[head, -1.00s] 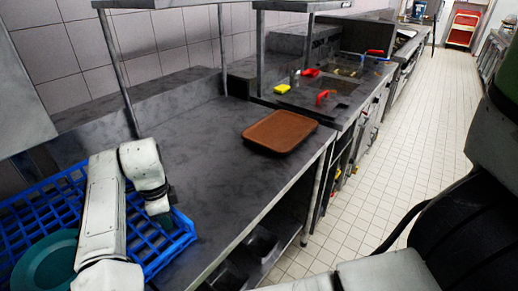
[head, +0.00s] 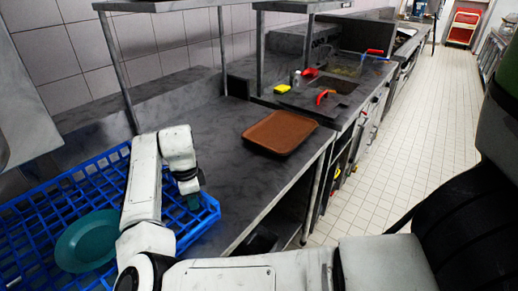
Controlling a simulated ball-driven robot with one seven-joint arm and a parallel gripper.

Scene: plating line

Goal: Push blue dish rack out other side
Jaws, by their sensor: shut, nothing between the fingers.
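The blue dish rack (head: 50,198) lies on the steel counter at the lower left in the head view. A teal plate (head: 88,241) sits in it. My arm reaches across the rack. My gripper (head: 193,200) is shut and points down at the rack's right part, just inside its right end. The fingertips are partly hidden, and I cannot tell if they touch the rack wall. The rack's left end is cut off by the picture edge.
A brown tray (head: 279,132) lies on the counter (head: 215,133) to the right of the rack, with bare counter between them. Shelf posts stand at the counter's back. A sink area with a yellow sponge (head: 283,90) is farther off. The tiled aisle floor at right is clear.

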